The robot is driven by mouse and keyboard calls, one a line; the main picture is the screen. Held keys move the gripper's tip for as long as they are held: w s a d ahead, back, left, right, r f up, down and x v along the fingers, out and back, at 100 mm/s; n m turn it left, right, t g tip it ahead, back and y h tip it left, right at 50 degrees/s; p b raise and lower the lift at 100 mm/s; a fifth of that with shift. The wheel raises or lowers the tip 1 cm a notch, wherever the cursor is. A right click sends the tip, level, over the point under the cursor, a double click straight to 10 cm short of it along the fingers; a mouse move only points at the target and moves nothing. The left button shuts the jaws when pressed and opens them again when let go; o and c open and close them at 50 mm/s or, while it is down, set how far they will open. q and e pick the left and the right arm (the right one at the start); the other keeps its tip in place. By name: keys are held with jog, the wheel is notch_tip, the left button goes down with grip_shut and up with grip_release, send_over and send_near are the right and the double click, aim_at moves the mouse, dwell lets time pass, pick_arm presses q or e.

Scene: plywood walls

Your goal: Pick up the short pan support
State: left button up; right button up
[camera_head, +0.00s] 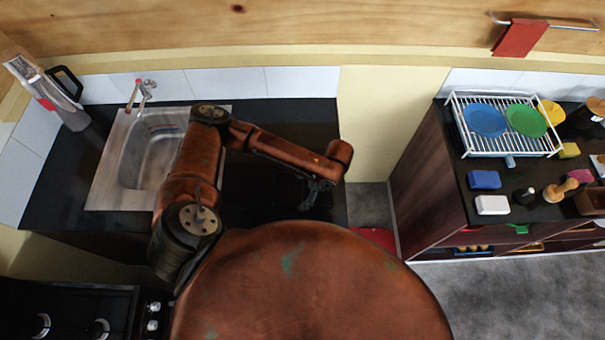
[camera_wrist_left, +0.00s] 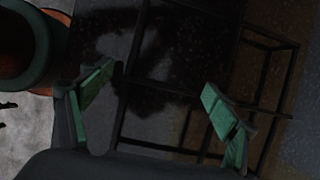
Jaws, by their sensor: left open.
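In the left wrist view, a dark frame of thin bars, which looks like the pan support (camera_wrist_left: 180,88), lies below my left gripper (camera_wrist_left: 158,90). The gripper is open, with its green finger pads wide apart on either side of part of the frame. I cannot tell the gap between fingers and bars. In the head view, my left gripper (camera_head: 316,195) hangs over the right part of the black counter by the sink. The pan support cannot be made out there against the dark surface. My right gripper is not in view.
The sink (camera_head: 140,165) with a tap is left of my arm. A stove (camera_head: 65,315) stands at lower left, and a coffee-maker-like jug (camera_head: 50,92) at the back left. To the right, another counter holds a dish rack (camera_head: 503,125) with plates and several small items.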

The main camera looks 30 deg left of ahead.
pick_arm(q)
jog(key=shift+c, duration=0.4)
jog(key=c, duration=2)
jog(key=shift+c, duration=0.5)
jog(key=shift+r, duration=0.1)
